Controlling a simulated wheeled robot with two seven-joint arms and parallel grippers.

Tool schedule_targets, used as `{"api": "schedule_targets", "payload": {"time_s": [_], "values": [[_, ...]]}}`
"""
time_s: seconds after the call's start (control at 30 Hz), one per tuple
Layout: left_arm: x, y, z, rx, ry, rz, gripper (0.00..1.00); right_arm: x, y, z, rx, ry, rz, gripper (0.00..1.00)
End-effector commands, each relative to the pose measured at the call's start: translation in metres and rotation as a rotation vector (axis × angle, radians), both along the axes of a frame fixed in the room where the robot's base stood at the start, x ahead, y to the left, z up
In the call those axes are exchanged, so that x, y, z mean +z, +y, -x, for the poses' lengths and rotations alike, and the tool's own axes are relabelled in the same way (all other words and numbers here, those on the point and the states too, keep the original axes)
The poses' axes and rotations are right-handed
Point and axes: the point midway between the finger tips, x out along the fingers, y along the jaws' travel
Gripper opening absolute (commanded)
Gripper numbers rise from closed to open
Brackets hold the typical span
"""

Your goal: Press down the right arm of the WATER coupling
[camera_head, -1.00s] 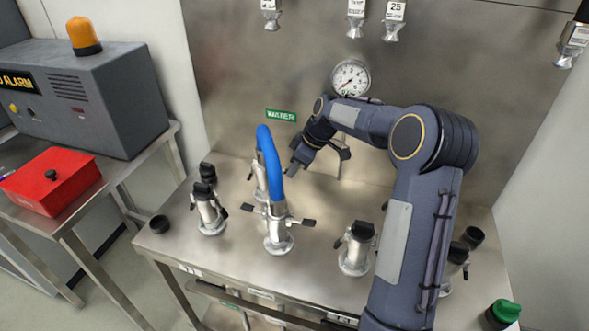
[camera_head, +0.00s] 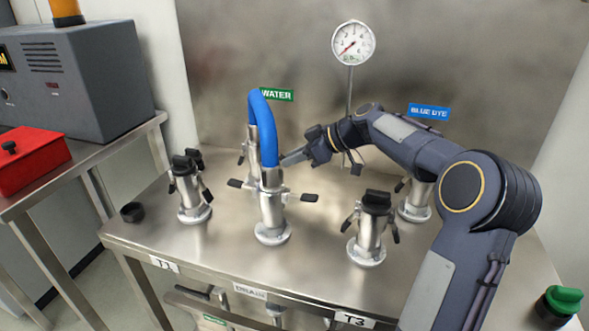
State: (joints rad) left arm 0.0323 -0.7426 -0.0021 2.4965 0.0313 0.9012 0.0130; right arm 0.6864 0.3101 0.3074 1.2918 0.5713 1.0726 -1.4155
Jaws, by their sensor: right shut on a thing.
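The WATER coupling (camera_head: 252,150) stands at the back of the steel bench, below the green WATER label (camera_head: 277,95). A blue hose (camera_head: 262,115) arches from it to the front coupling (camera_head: 271,205) above the DRAIN label. Its left arm shows low at its side; its right arm is hidden behind the hose and my fingers. My right gripper (camera_head: 287,159) reaches in from the right, its narrow tips just right of the hose, where that arm sits. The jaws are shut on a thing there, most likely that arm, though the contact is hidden. My left gripper is out of view.
The front coupling's side arms stick out level, close below my right gripper. Capped couplings stand at left (camera_head: 188,190) and right (camera_head: 370,230), another behind my arm (camera_head: 416,200). A pressure gauge (camera_head: 353,43) rises behind. A loose black cap (camera_head: 132,212) lies at the left edge.

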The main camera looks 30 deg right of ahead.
Motion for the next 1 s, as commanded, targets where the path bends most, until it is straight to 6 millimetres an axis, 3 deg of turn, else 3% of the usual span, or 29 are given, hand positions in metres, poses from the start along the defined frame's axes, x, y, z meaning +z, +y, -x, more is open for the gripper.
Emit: {"api": "schedule_targets", "payload": {"time_s": [0.1, 0.5, 0.53, 0.7, 1.0], "values": [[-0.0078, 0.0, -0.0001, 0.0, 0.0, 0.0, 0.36, -0.0027, -0.0004, 0.0002, -0.001, -0.012, -0.009, 0.0], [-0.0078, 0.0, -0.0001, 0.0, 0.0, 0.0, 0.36, -0.0012, -0.0004, 0.0001, 0.0, -0.016, -0.014, 0.0], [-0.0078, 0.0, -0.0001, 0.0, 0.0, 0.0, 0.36, -0.0012, -0.0004, 0.0001, -0.001, -0.015, -0.014, 0.19], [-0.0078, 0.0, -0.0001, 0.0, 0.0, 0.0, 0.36, -0.0013, -0.0002, 0.0001, -0.001, -0.015, -0.014, 0.4], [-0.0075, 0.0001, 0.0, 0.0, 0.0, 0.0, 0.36, 0.0, -0.0015, 0.0013, -0.001, -0.016, -0.014, 0.4]]}}
